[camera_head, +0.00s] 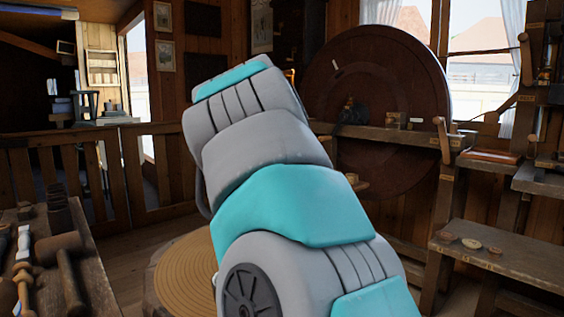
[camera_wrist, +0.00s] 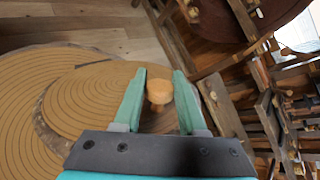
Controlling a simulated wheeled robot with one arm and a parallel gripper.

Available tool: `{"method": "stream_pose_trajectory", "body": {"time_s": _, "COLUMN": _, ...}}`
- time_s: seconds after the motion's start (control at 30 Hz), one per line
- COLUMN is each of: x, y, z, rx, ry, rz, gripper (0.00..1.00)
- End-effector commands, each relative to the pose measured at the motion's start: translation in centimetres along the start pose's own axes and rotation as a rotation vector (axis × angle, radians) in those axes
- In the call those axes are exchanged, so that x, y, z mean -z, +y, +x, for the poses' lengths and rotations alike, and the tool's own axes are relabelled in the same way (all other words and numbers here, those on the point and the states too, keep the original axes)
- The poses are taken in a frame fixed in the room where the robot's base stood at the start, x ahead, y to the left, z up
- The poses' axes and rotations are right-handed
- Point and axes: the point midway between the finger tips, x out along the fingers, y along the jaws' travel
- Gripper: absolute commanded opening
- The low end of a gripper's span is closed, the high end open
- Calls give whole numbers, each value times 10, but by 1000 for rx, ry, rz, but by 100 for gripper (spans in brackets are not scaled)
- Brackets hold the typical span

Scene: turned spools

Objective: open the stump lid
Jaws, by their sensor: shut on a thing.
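My gripper (camera_wrist: 158,76) is shut on a light wooden knob (camera_wrist: 159,90), which sits between its two teal fingers in the wrist view. A round ringed wooden disc, which looks like the stump lid (camera_wrist: 85,100), lies beside and behind the left finger. A dark edge separates it from a wider ringed surface (camera_wrist: 22,110) at the far left, which looks like the stump top. How the knob joins the disc is hidden by my fingers. In the head view the ringed stump (camera_head: 180,270) shows at the lower middle, partly covered by my arm. My gripper is hidden there.
A workbench with a mallet (camera_head: 60,246) and other tools stands at the left. A wooden railing (camera_head: 130,175) runs behind the stump. A large dark wheel (camera_head: 400,90) and shelves (camera_head: 500,250) with small turned pieces stand at the right.

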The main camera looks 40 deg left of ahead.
Motion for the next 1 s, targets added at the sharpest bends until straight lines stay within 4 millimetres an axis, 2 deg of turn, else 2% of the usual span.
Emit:
{"method": "stream_pose_trajectory", "body": {"time_s": 0.57, "x": 4, "y": -1, "z": -3, "rx": -2, "ry": 20, "rz": -17, "gripper": 0}}
{"method": "stream_pose_trajectory", "body": {"time_s": 0.6, "x": 4, "y": -1, "z": -3, "rx": -2, "ry": 20, "rz": -18, "gripper": 41}}
{"method": "stream_pose_trajectory", "body": {"time_s": 0.87, "x": 3, "y": -2, "z": -4, "rx": -1, "ry": 18, "rz": -16, "gripper": 70}}
{"method": "stream_pose_trajectory", "body": {"time_s": 1.0, "x": 3, "y": -2, "z": -4, "rx": -1, "ry": 18, "rz": -16, "gripper": 70}}
